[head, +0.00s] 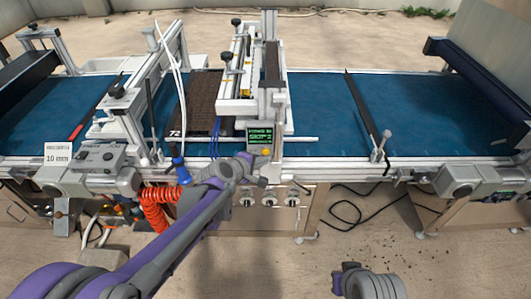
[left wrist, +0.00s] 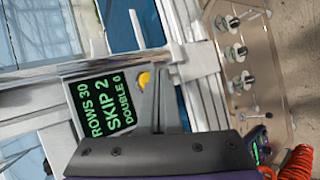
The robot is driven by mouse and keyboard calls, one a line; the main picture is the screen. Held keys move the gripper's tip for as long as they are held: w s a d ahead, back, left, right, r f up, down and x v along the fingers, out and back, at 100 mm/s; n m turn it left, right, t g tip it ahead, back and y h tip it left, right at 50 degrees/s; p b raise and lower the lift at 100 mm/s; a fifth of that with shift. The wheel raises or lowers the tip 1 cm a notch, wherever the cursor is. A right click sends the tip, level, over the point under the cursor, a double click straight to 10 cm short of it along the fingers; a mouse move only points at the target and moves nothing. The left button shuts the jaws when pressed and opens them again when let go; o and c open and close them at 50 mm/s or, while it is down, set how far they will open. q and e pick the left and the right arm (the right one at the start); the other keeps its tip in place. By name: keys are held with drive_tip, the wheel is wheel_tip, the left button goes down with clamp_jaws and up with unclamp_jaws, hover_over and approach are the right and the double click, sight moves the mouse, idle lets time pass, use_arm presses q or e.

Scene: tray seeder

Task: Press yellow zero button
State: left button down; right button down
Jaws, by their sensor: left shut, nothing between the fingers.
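The yellow button (head: 266,152) sits just below a small display (head: 259,134) with green text on the seeder's front. In the left wrist view the yellow button (left wrist: 144,79) is beside the display (left wrist: 107,104), which reads "ROWS 30, SKIP 2, DOUBLE 0". My left gripper (head: 258,171) is shut and empty, close in front of the button. In the left wrist view its fingers (left wrist: 162,80) point just beside the button; whether they touch it I cannot tell. The end of my right arm (head: 349,268) shows at the bottom right, far from the button; its jaws are not clear.
A blue conveyor belt (head: 325,105) runs across, with a dark tray (head: 196,100) on it. A white rail lies along the front. Below is a panel with several knobs (head: 270,201). A red coiled hose (head: 155,208) hangs left of it. The floor at the lower right is mostly clear.

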idle(0.7)
use_arm(q)
drive_tip(key=shift+w, duration=0.45)
drive_tip(key=shift+w, duration=0.5)
idle(0.5)
drive_tip(key=shift+s, duration=0.95)
drive_tip(key=s, duration=0.5)
idle(0.3)
idle(0.7)
